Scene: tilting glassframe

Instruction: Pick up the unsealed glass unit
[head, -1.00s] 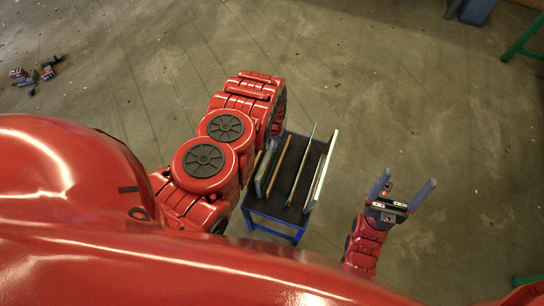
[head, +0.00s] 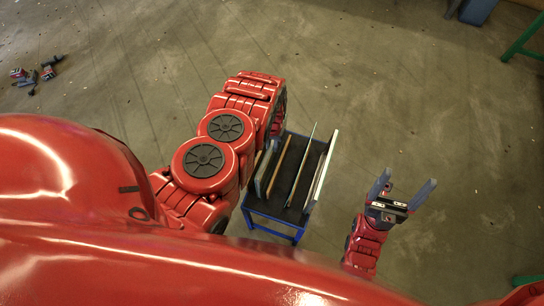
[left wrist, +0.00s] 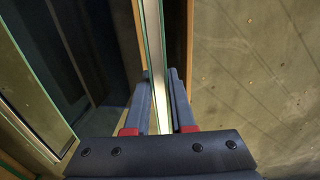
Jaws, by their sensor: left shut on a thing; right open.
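My left gripper (left wrist: 160,78) is shut on the edge of a glass unit (left wrist: 153,35) in the left wrist view. The unit is a thin upright pane with greenish glass edges and a pale strip between them, with one finger on each side. Whether it is sealed I cannot tell. In the head view my left arm hides the gripper and part of the rack, so I cannot tell which pane there it holds. My right gripper (head: 409,178) is open and empty, to the right of the rack and apart from it.
A blue-framed rack (head: 275,222) with a dark base holds several upright, slightly tilted panes, including a pale one (head: 323,170) at its right. Small items (head: 40,73) lie on the floor at upper left. A green frame (head: 522,38) stands at upper right. Floor between is clear.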

